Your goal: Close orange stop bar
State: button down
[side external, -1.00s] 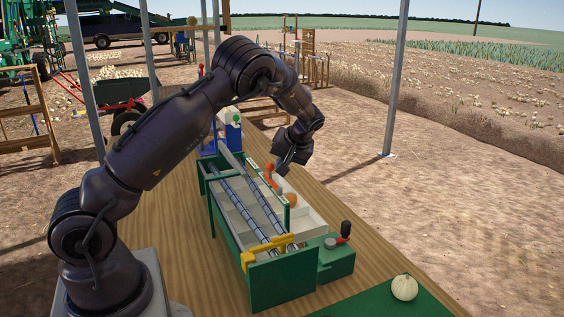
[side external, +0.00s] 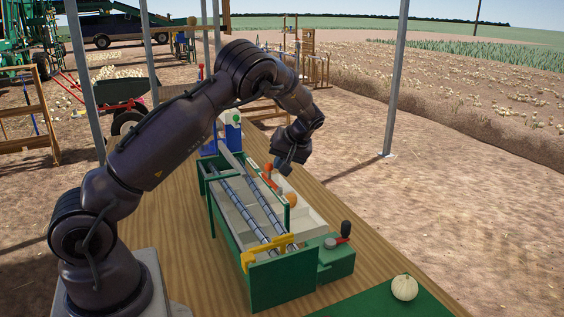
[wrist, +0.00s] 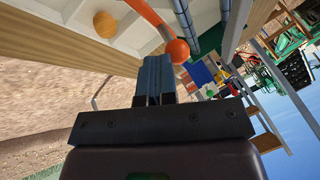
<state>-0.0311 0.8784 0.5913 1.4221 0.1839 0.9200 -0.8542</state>
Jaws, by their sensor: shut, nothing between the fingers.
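The orange stop bar (side external: 271,182) with its round knob stands at the right side of the green-framed elevator (side external: 281,283), partly hidden near my gripper. In the wrist view the orange bar (wrist: 146,12) runs down to the orange knob (wrist: 177,50), which shows just right of my fingertips. My gripper (wrist: 157,60) is shut and empty, its fingers beside the knob. I cannot tell whether they touch it. In the side view my gripper (side external: 287,167) is above the elevator's far right part, close to the bar.
A yellow bracket (side external: 268,251) crosses the elevator's near end. A green box with a red-and-black lever (side external: 343,236) stands on its right. A pale onion (side external: 404,287) lies on the green mat (side external: 378,302). A round tan object (wrist: 105,25) shows in the wrist view.

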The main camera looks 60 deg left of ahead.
jog(key=shift+s, duration=0.1)
jog(key=n, duration=0.1)
jog(key=s+n+g, duration=0.1)
jog(key=n+g+h, duration=0.1)
jog(key=n, duration=0.1)
jog(key=shift+s+a, duration=0.2)
jog(key=shift+a, duration=0.1)
jog(key=s+n+h, duration=0.1)
jog(key=n, duration=0.2)
jog(key=s+d+n+g+h, duration=0.1)
jog(key=n+h, duration=0.1)
jog(key=n, duration=0.1)
jog(key=s+n+g+h, duration=0.1)
jog(key=n+h, duration=0.1)
jog(key=n, duration=0.1)
jog(key=shift+s+d+n, duration=0.15)
jog(key=shift+s+n, duration=0.2)
jog(key=shift+n, duration=0.05)
jog(key=shift+s+d+n+h, duration=0.15)
jog(key=shift+n+h, duration=0.25)
jog(key=shift+n, duration=0.1)
jog(key=shift+s+d+n+h, duration=0.15)
jog(key=shift+n+h, duration=0.25)
jog(key=shift+n, duration=0.1)
jog(key=shift+d, duration=0.15)
jog(key=shift+s+d, duration=0.1)
